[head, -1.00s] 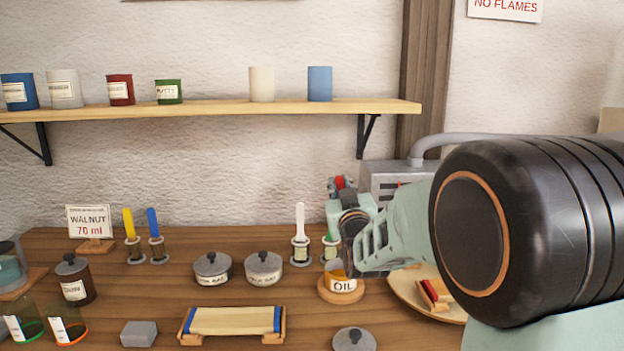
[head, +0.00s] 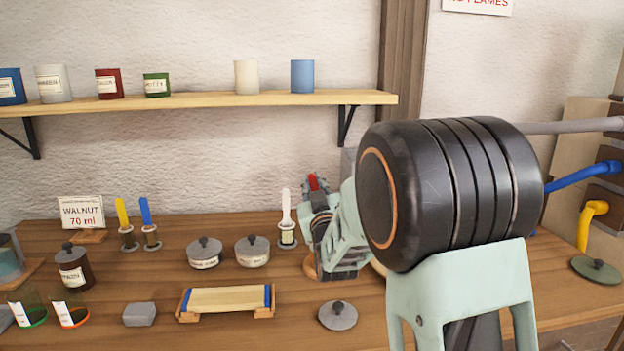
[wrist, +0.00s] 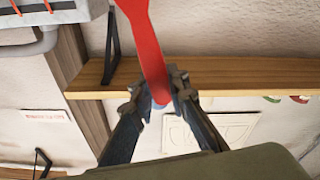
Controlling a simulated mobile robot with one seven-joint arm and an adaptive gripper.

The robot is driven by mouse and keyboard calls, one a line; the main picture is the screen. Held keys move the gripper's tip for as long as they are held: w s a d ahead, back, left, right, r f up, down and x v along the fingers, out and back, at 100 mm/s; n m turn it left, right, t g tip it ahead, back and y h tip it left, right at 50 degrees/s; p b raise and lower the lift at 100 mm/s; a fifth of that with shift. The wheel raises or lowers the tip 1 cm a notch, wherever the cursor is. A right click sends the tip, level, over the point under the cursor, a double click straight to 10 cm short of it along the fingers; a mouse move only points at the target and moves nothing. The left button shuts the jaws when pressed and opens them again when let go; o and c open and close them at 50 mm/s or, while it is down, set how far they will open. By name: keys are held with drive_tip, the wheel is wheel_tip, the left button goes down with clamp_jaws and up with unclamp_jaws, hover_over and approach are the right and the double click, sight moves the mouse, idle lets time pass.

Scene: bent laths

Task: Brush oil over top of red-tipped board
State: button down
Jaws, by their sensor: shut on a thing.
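My gripper (head: 318,198) is shut on a red-handled tool, seemingly a brush (head: 314,182), above the right part of the workbench. In the wrist view the red handle (wrist: 148,45) stands between the two dark fingers (wrist: 160,98); no bristles can be made out. The oil pot is hidden behind my gripper and arm; only a sliver of its round wooden base (head: 310,266) shows. The red-tipped board is hidden behind my arm. A pale board with blue tips (head: 227,299) lies across a wooden rest at the front centre.
Lidded pots (head: 204,252) and upright brushes (head: 147,222) stand left of my gripper. A loose lid (head: 338,316) and grey block (head: 139,314) lie at the front. A sign reads "WALNUT 70 ml" (head: 82,212).

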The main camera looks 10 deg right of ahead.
wheel_tip(320, 180, down, 5)
drive_tip(key=shift+r+b, duration=0.1)
drive_tip(key=shift+b, duration=1.15)
wheel_tip(320, 180, down, 4)
drive_tip(key=b, duration=0.4)
drive_tip(key=shift+b, duration=0.3)
drive_tip(key=shift+r+p, duration=1.85)
drive_tip(key=shift+r, duration=2.55)
drive_tip(key=shift+r+p, duration=0.55)
drive_tip(key=shift+r, duration=1.45)
drive_tip(key=shift+s+f, duration=0.1)
